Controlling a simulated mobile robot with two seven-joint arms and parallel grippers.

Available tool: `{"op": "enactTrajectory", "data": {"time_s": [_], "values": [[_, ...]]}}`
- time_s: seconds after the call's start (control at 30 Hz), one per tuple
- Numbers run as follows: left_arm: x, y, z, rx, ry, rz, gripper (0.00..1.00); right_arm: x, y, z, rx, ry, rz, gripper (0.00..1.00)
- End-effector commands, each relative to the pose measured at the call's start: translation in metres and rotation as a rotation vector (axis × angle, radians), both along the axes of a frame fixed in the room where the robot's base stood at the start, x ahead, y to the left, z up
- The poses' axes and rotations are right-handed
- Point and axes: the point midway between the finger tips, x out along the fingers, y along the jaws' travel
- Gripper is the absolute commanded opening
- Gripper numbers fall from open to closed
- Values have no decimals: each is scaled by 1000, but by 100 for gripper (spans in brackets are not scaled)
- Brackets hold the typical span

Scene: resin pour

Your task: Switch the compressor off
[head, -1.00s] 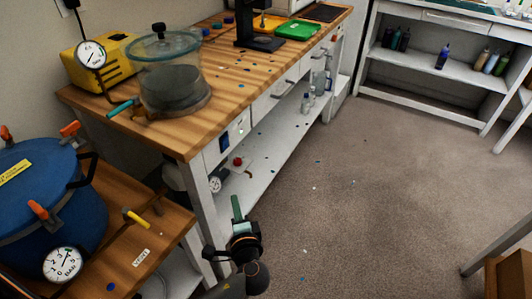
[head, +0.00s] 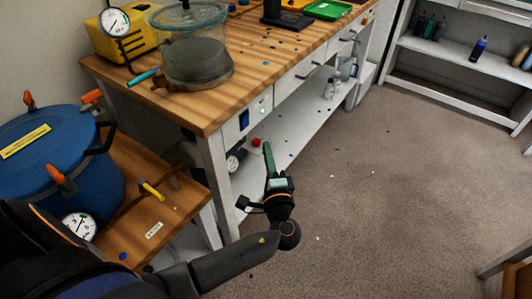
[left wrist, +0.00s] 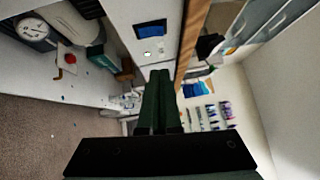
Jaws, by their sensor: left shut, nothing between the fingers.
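A blue switch panel (head: 244,119) is set in the white front of the workbench, with a small lit green lamp (head: 262,110) beside it. Both the panel (left wrist: 150,29) and the lamp (left wrist: 147,53) show in the left wrist view. A red knob (head: 256,142) and a gauge (head: 235,160) sit below on the lower shelf; the compressor's body there is mostly hidden. My left gripper (head: 267,146) is shut and empty, pointing up in front of the shelf, below and right of the panel. Its fingers (left wrist: 160,76) lie together in the wrist view, apart from the panel. My right gripper is out of view.
A blue pressure pot (head: 60,150) and a yellow-handled valve (head: 152,190) stand on the low wooden table at left. A clear chamber (head: 195,55) and a yellow pump (head: 110,40) are on the bench (head: 270,70).

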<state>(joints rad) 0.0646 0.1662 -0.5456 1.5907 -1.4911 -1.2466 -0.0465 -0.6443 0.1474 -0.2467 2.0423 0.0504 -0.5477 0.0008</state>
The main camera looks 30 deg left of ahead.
Motion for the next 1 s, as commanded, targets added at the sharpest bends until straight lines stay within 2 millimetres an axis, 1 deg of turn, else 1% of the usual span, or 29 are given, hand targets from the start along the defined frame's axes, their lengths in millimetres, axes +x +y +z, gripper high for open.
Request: {"op": "enactTrajectory", "data": {"time_s": [0.03,0.1,0.3,0.4,0.5,0.6,1.0], "values": [[10,9,2,3,-3,2,0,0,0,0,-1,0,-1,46],[22,19,4,3,-3,2,0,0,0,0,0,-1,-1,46],[53,45,7,1,-3,3,0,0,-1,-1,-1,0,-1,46],[51,62,9,3,1,1,0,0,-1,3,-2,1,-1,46],[52,73,10,2,1,1,0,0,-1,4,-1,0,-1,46],[52,79,10,-1,2,-1,0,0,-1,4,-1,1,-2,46],[52,82,10,-4,2,0,0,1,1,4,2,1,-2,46]]}}
